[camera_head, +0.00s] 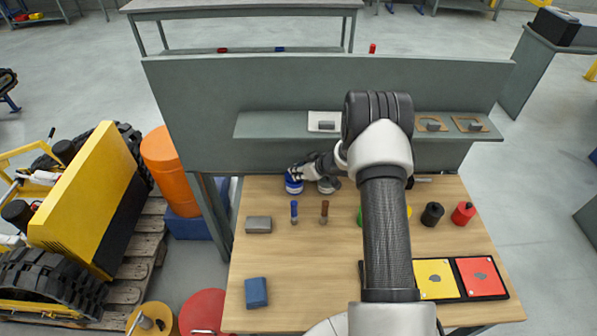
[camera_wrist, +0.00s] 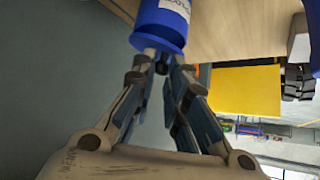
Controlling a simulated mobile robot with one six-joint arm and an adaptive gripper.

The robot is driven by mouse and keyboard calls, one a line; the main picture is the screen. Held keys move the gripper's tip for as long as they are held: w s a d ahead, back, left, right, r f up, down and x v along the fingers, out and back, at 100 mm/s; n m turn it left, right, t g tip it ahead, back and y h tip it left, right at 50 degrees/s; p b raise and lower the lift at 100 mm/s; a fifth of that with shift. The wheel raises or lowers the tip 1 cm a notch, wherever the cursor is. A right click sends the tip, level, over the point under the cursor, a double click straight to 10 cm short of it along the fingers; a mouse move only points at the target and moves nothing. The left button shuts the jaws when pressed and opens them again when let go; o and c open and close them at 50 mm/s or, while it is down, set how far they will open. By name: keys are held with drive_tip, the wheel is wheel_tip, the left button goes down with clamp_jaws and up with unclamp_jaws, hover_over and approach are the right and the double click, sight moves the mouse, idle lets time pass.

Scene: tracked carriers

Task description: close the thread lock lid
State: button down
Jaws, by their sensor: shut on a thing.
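A blue container (camera_head: 293,184) with a white band stands near the back left of the wooden table. In the wrist view a blue cylinder (camera_wrist: 163,38) with a white printed label shows just beyond my fingertips. My gripper (camera_wrist: 160,62) has its fingertips close together at the cylinder's near end, shut on a small part there. The fingers cover most of that part, so I cannot tell its shape or whether it is a lid. In the head view my gripper (camera_head: 299,170) reaches in from the right, at the top of the blue container.
A grey block (camera_head: 258,225), a blue handle (camera_head: 294,212), a brown handle (camera_head: 324,212) and a blue block (camera_head: 256,293) lie on the left. Black (camera_head: 432,214) and red (camera_head: 463,214) containers stand on the right. A shelf (camera_head: 270,125) rises behind.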

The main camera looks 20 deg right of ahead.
drive_tip(key=shift+w+d+r, duration=0.1)
drive_tip(key=shift+w, duration=0.05)
drive_tip(key=shift+p, duration=0.3)
drive_tip(key=shift+s+a+f+t+b, duration=0.2)
drive_tip(key=shift+s+f+t+b, duration=0.15)
drive_tip(key=shift+f+b, duration=0.65)
drive_tip(key=c, duration=2.4)
unclamp_jaws()
drive_tip(key=shift+s+r, duration=0.2)
drive_tip(key=shift+r, duration=0.15)
drive_tip(key=c, duration=1.8)
unclamp_jaws()
drive_tip(key=shift+w+a+r, duration=0.1)
drive_tip(key=shift+w+r, duration=0.05)
drive_tip(key=shift+w, duration=0.05)
drive_tip(key=o, duration=0.3)
drive_tip(key=shift+w+a+f, duration=0.1)
drive_tip(key=shift+w+f, duration=0.05)
drive_tip(key=shift+f, duration=0.05)
